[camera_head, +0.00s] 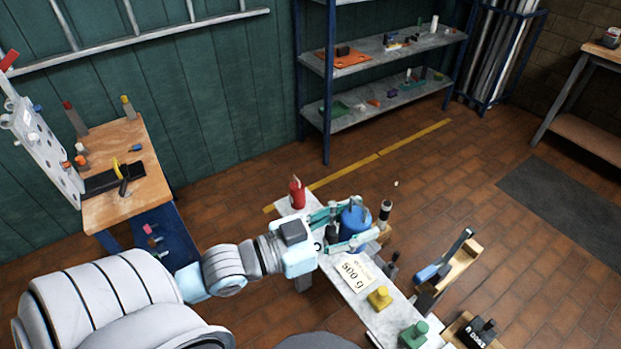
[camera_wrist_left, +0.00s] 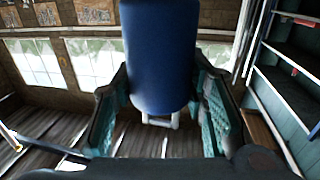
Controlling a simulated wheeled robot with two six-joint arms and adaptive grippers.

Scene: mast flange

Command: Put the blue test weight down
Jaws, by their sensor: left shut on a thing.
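The blue test weight (camera_head: 353,218) is a blue cylinder between the teal fingers of my left gripper (camera_head: 361,222), over the far part of the narrow grey bench (camera_head: 333,277). In the left wrist view, the weight (camera_wrist_left: 160,55) fills the space between the two padded fingers of the gripper (camera_wrist_left: 162,112), a pale loop showing at its lower end. I cannot tell whether its base touches the bench. A white card reading "500 g" (camera_head: 355,272) lies on the bench just nearer than the gripper. My right gripper is not in view.
A red object (camera_head: 297,193) stands at the bench's far left corner. A yellow weight (camera_head: 379,298) and green weight (camera_head: 413,334) stand at the near end. A wooden stand with a blue-handled tool (camera_head: 450,262) is to the right, beside a black block (camera_head: 477,332).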

